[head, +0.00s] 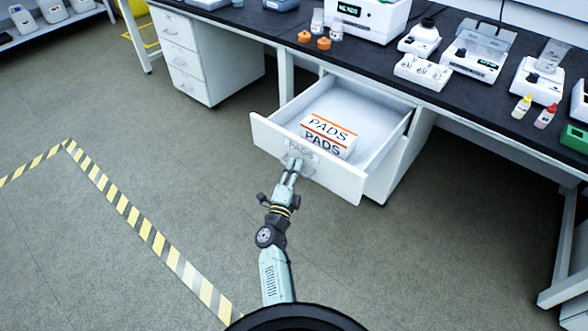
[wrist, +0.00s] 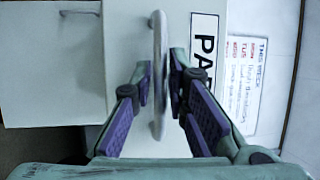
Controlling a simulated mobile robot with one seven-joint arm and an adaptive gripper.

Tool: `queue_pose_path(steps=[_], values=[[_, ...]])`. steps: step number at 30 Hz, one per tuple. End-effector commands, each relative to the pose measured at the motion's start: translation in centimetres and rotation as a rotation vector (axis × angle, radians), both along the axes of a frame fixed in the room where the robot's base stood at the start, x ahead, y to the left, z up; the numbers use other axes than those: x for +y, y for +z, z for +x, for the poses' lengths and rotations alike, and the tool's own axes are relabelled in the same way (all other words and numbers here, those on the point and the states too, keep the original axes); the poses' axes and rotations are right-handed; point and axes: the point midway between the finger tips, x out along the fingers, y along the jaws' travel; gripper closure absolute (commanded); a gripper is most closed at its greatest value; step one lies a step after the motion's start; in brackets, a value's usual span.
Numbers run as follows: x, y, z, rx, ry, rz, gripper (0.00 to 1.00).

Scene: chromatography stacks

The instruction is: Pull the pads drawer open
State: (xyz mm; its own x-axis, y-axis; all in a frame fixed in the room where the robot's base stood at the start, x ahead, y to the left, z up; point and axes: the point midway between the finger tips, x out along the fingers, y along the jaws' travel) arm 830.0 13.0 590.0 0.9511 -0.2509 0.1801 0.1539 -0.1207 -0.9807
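The pads drawer (head: 335,178) is white and stands well out from under the bench. A box marked PADS (head: 328,136), white with orange stripes, lies inside it. The drawer front carries a PADS label, and part of this label (wrist: 204,45) shows in the wrist view. My gripper (head: 294,160) is at the drawer front.
A white drawer cabinet (head: 212,60) stands left of the open drawer. The black bench top (head: 280,22) above holds instruments, bottles and orange caps. Yellow-black floor tape (head: 150,235) runs at the left. The floor in front of the drawer is clear.

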Motion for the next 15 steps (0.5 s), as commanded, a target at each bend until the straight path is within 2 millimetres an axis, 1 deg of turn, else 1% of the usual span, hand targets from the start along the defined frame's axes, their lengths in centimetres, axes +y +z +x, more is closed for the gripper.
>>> queue_pose_path(steps=[7, 10, 13, 15], values=[[0.0, 0.0, 0.0, 0.000, 0.000, 0.001, 0.83], [0.1, -0.1, -0.3, 0.001, 0.000, 0.001, 0.83], [0.4, -0.3, -1.3, 0.001, 0.002, 0.001, 0.83], [0.7, -0.6, -2.5, 0.003, 0.002, 0.001, 0.83]])
